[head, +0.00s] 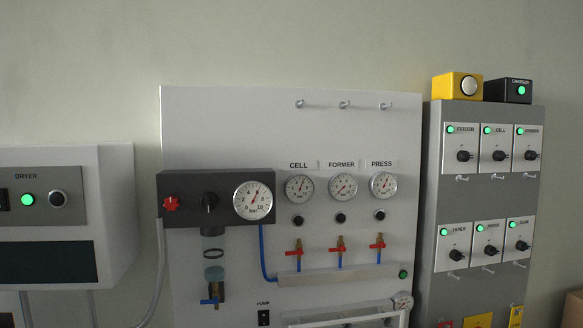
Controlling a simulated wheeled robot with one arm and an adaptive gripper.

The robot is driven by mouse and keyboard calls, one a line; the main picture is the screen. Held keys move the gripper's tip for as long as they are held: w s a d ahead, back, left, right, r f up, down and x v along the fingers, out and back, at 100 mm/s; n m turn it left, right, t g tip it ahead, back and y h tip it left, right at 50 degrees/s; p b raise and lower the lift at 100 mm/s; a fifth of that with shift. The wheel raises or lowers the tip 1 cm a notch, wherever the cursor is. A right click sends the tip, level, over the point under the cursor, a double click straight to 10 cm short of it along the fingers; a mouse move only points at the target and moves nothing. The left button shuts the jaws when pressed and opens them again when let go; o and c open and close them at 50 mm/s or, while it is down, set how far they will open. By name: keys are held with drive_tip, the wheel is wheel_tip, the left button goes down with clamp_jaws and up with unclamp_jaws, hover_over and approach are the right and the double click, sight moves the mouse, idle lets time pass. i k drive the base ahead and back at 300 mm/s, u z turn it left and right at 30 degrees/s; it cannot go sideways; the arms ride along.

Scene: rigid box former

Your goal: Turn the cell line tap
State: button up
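The white panel (215,120) carries three columns labelled CELL, FORMER and PRESS. The cell line tap (298,252) is the leftmost of three small brass taps with red handles, under the CELL gauge (299,188) and its black knob (298,221). Its red handle lies across, roughly level. The former tap (340,250) and the press tap (377,246) stand to its right with similar handles. All three sit on a pale manifold bar (330,277). My gripper is not in view.
A dark regulator block (225,180) with a red knob and round gauge sits left of the taps. A blue hose (262,255) runs to the manifold. A grey switch cabinet (435,190) stands right, a dryer unit (115,190) left.

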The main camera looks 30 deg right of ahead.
sight(300, 253)
drive_tip(key=z, duration=0.05)
drive_tip(key=k, duration=1.1)
drive_tip(key=u, duration=0.75)
drive_tip(key=i, duration=0.6)
drive_tip(key=z, duration=0.1)
